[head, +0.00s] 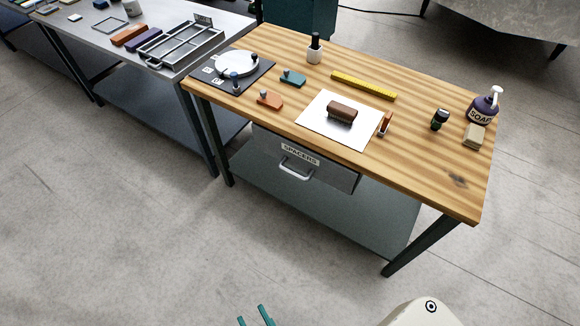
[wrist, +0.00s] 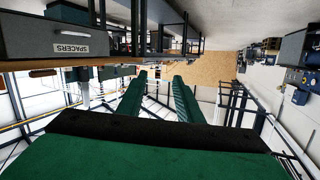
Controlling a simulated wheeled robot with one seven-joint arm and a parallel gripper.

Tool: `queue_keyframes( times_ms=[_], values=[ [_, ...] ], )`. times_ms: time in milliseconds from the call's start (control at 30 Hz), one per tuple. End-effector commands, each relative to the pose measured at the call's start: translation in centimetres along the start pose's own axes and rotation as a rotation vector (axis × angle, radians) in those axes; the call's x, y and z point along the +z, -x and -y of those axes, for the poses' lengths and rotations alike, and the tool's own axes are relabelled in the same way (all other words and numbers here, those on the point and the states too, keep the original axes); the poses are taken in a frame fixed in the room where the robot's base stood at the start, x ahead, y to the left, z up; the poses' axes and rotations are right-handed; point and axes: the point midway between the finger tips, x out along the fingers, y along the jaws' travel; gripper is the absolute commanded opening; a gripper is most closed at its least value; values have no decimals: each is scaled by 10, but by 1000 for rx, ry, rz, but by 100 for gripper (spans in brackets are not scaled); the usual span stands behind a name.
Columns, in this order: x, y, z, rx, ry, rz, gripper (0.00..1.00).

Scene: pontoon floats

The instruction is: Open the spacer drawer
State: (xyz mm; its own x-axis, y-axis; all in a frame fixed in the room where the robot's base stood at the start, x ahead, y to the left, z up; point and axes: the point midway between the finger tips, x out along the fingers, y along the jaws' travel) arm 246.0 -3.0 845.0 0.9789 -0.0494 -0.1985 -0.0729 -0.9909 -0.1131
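The spacer drawer (head: 325,171) hangs under the front of the wooden table, a grey box with a "SPACERS" label and a pale bar handle (head: 296,171) on its front. It appears shut; no opening shows at its top. In the wrist view the drawer (wrist: 20,38) is at the upper left, with its label upside down. My gripper (head: 255,315) is at the bottom edge of the head view, low in front of the table and well apart from the drawer. In the wrist view its two green fingers (wrist: 160,95) are spread, with nothing between them.
The wooden table (head: 430,165) carries a soap bottle (head: 482,106), a yellow ruler (head: 363,86) and a brown block on a white sheet (head: 325,132). A lower shelf (head: 300,200) and dark legs are beneath. A grey bench (head: 95,35) stands left. The floor in front is clear.

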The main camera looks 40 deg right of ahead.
Motion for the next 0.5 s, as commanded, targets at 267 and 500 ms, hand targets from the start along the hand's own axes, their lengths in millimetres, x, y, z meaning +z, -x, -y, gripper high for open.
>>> queue_keyframes(
  times_ms=[267, 500],
  values=[
    [51, -85, -27, 132, -406, -166, 33],
    [75, -169, -74, 210, -735, -347, 33]
  ],
)
